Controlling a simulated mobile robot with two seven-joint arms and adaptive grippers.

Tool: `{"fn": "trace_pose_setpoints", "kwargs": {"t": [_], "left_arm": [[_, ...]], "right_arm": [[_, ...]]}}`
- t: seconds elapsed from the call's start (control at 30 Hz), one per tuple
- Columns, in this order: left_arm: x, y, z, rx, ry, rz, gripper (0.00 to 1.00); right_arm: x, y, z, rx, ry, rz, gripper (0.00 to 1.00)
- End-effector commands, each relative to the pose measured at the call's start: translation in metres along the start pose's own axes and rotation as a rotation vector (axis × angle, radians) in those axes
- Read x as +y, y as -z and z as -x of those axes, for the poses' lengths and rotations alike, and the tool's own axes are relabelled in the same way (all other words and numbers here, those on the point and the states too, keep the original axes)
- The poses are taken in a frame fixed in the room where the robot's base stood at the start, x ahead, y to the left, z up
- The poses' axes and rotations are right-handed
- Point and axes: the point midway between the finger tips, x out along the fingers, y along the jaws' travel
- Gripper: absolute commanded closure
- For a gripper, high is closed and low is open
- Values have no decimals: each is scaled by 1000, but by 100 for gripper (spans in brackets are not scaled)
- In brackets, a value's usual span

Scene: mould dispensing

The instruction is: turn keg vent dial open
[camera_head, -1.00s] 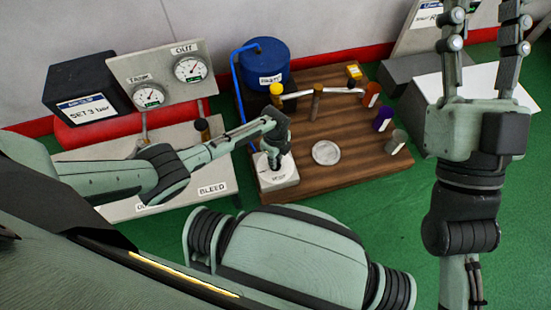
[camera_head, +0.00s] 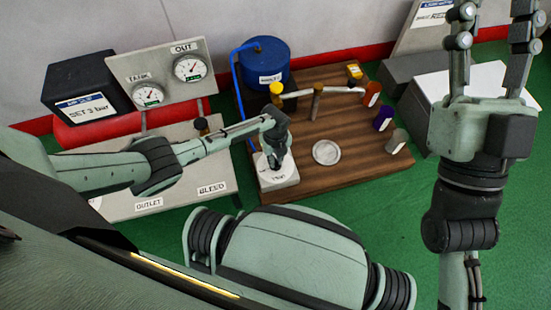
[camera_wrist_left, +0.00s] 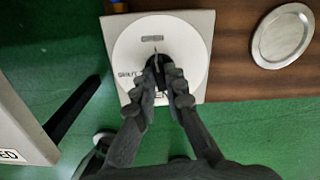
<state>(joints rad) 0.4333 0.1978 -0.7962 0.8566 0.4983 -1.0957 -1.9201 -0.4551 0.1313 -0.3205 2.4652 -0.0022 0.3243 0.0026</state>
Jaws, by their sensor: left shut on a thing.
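The keg vent dial (camera_head: 285,178) is a pale square block with a round white face at the front left corner of the wooden board. In the left wrist view the dial face (camera_wrist_left: 196,50) carries an OPEN mark at the top and a SHUT mark at the left. Its dark knob (camera_wrist_left: 158,66) has a thin pointer directed up at OPEN. My left gripper (camera_head: 275,160) reaches down onto the dial; in the left wrist view its fingers (camera_wrist_left: 159,76) are shut on the knob, partly hiding it. My right gripper (camera_head: 493,14) is raised at the right, fingers apart and empty.
The blue keg (camera_head: 264,66) stands behind on the wooden board (camera_head: 350,175), with a blue hose. A metal disc (camera_head: 326,152) lies right of the dial. Gauges (camera_head: 188,68) and a grey bench (camera_head: 190,200) stand left. Coloured labelled pieces line the board's right edge.

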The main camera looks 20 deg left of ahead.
Motion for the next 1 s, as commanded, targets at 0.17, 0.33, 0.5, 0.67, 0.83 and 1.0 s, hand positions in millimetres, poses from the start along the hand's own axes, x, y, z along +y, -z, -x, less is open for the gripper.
{"fn": "trace_pose_setpoints", "kwargs": {"t": [0.17,0.33,0.5,0.67,0.83,1.0], "left_arm": [[1,0,0,0,-2,-3,100],[1,1,0,0,-2,-3,83],[0,0,0,0,-1,-2,68],[0,0,0,0,-1,-1,68],[-1,0,5,0,2,-1,68],[0,-1,27,-2,3,-2,68]], "right_arm": [[0,0,0,0,0,0,60],[0,0,0,-2,-1,0,60],[0,0,0,-3,-1,0,60],[0,0,-1,-2,-1,0,60],[0,2,-2,2,-1,-3,60],[0,1,-1,1,-1,-2,60]]}}
